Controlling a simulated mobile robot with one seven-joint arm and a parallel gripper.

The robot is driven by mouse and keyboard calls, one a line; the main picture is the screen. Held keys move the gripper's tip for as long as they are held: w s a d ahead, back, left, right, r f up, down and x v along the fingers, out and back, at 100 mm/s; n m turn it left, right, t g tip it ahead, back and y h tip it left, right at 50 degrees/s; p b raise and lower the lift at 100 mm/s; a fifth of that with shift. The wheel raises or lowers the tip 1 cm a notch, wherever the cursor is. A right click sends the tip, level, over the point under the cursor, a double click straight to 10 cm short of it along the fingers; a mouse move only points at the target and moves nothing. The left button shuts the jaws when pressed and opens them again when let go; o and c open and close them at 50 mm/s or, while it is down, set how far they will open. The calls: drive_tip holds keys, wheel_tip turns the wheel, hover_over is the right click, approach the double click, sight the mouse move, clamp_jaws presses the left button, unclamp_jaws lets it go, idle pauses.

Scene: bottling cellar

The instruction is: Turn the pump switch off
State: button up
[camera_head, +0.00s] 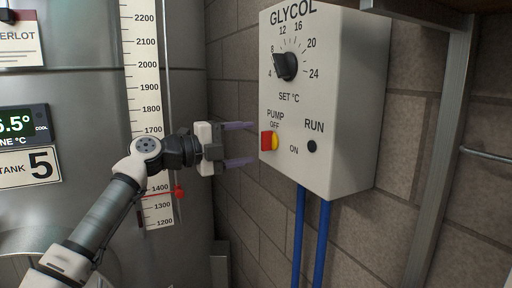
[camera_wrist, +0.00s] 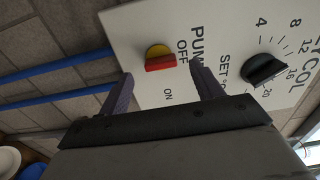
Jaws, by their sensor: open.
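The pump switch (camera_head: 269,141) is a red handle on a yellow disc, low on the left of the front of the glycol box (camera_head: 325,100). OFF is printed above it and ON to its lower right. The handle looks roughly upright; I cannot tell surely which label it points to. The RUN lamp (camera_head: 312,146) looks dark. My gripper (camera_head: 248,144) is open and empty, just left of the switch, its fingers pointing at the box. In the wrist view the switch (camera_wrist: 161,64) shows beyond and between the fingertips (camera_wrist: 161,77), with no visible contact.
A black temperature dial (camera_head: 287,66) sits above the switch on the same panel. Blue pipes (camera_head: 299,235) run down from the box. A steel tank with a level scale (camera_head: 148,75) and red pointer (camera_head: 179,192) stands behind my arm. A metal post (camera_head: 440,150) stands at right.

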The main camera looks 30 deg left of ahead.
drive_tip(key=b+v, duration=0.2)
drive_tip(key=v, duration=0.7)
drive_tip(key=shift+s+a, duration=0.2)
drive_tip(key=shift+s, duration=0.05)
